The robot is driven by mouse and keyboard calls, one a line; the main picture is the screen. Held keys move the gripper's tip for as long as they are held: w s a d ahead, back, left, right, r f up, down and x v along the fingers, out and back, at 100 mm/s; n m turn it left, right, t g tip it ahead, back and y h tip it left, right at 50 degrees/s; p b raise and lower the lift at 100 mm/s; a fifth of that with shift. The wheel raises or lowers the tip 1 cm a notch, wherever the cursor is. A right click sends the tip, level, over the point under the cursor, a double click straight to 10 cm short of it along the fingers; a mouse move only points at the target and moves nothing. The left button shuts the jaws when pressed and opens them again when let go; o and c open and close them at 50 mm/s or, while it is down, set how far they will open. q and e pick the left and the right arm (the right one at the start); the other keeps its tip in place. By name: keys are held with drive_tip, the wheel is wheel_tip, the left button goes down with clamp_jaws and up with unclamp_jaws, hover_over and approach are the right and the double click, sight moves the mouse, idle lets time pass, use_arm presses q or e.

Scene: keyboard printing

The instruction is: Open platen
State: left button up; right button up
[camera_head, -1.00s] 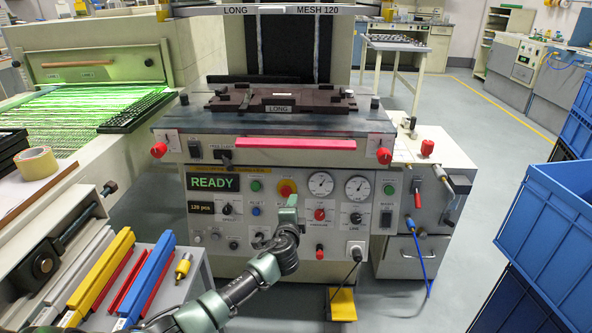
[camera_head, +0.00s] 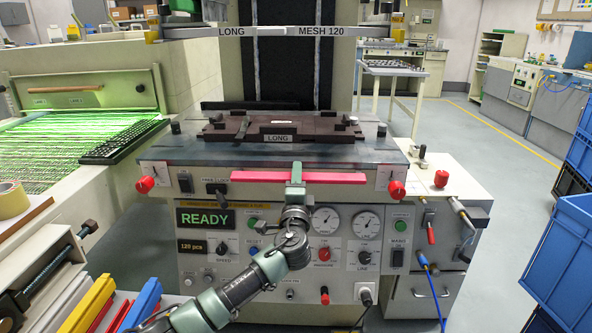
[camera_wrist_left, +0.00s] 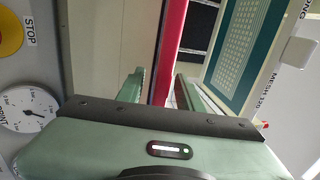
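The platen (camera_head: 225,127) is a dark brown plate assembly with a "LONG" label, lying flat on top of the printing machine. A red bar handle (camera_head: 245,177) runs across the machine's front edge below it. My left gripper (camera_head: 296,170) is at the middle of this bar, from the front. In the left wrist view the red bar (camera_wrist_left: 172,50) runs up the picture, and my left gripper's fingers (camera_wrist_left: 160,90) stand apart, one on each side of its line. A gap shows beside the bar; exact depth around it is unclear. My right gripper is out of view.
The front panel shows a "READY" display (camera_head: 206,219), gauges (camera_head: 326,222) and knobs below the bar. Red knobs (camera_head: 145,185) (camera_head: 396,190) sit at both front corners. A mesh screen frame (camera_head: 283,32) stands behind the platen. Blue crates (camera_head: 563,262) are at right.

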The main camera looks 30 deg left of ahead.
use_arm(q)
drive_tip(key=shift+w, duration=0.1)
drive_tip(key=shift+r, duration=0.1)
drive_tip(key=shift+c, duration=1.2)
clamp_jaws()
